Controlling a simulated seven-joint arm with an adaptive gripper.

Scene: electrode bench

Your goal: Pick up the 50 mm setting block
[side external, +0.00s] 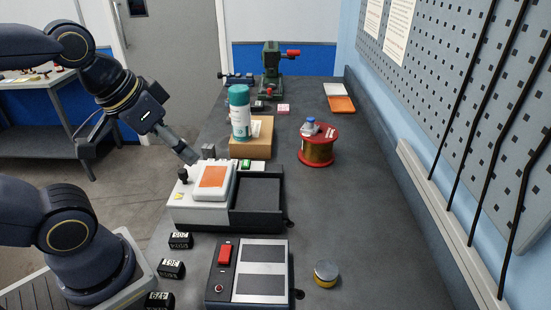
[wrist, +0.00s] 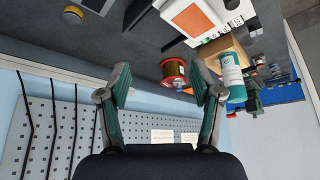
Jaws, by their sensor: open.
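My gripper (side external: 188,156) hangs at the left edge of the bench, above and left of the white unit with the orange pad (side external: 213,177). In the wrist view my gripper (wrist: 160,75) is open, its two green-padded fingers wide apart with nothing between them. No block marked 50 mm can be read in either view. Small black blocks with white numbers stand along the bench's left edge: one block (side external: 180,241), a second block (side external: 171,269) and a third block (side external: 159,300). A small grey block (side external: 208,151) stands behind the white unit; I cannot tell its size.
A black open tray (side external: 283,212) adjoins the white unit. A teal bottle (side external: 240,112) stands at a cardboard box (side external: 251,149), with a copper wire spool (side external: 318,153) to the right. A red-switch box (side external: 247,273) and a round yellow-rimmed tin (side external: 326,274) are nearer. The bench's right side is mostly clear.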

